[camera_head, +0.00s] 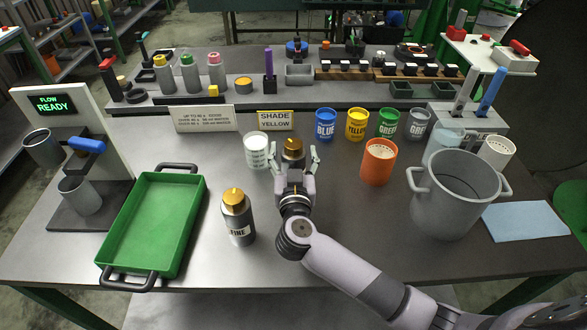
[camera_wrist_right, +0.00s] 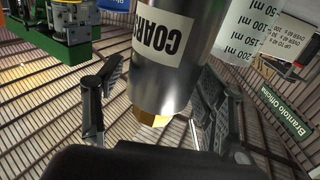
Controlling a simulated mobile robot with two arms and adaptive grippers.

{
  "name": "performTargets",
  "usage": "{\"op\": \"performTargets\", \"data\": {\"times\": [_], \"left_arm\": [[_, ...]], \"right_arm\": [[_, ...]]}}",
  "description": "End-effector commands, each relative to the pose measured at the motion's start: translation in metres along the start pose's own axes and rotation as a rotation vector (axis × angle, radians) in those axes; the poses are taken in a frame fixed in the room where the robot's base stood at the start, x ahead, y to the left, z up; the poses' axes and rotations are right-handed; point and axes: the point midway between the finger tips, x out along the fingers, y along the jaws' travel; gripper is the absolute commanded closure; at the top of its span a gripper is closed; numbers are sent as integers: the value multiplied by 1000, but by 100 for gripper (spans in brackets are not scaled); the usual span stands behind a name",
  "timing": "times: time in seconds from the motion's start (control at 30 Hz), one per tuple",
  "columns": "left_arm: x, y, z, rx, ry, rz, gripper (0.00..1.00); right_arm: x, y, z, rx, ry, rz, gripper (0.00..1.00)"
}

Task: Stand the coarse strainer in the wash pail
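A grey metal bottle marked COARSE (camera_wrist_right: 158,62), with a gold cap (camera_wrist_right: 152,117), stands between the spread fingers of my right gripper (camera_wrist_right: 150,108). A gap shows beside its left finger. In the head view the gripper (camera_head: 295,160) hides most of the bottle, leaving its gold cap (camera_head: 292,145) visible. An orange cup (camera_head: 378,168) and a white cup (camera_head: 497,150) have dotted, perforated-looking insides; no label shows which is the coarse strainer. A large grey two-handled pail (camera_head: 450,210) stands at the right, its visible inside empty. My left gripper is out of view.
A gold-capped bottle marked FINE (camera_head: 237,225) stands near the green tray (camera_head: 125,235). A white graduated beaker (camera_head: 256,155) is close left of my right gripper. Colour-labelled cups, including a blue one (camera_head: 325,124), stand behind. A blue cloth (camera_head: 525,222) lies right of the pail.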

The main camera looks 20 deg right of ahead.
Motion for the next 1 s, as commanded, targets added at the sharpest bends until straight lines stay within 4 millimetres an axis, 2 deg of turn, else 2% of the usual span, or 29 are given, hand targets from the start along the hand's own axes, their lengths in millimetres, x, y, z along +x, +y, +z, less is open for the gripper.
{"op": "performTargets", "data": {"times": [0.07, 0.9, 1.0], "left_arm": [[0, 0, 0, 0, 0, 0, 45], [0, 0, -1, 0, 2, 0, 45], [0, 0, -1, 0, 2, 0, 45]], "right_arm": [[0, 0, 0, 0, 0, 0, 43], [0, 0, 0, 0, 0, 0, 99], [0, 0, 0, 0, 0, 0, 100]]}}
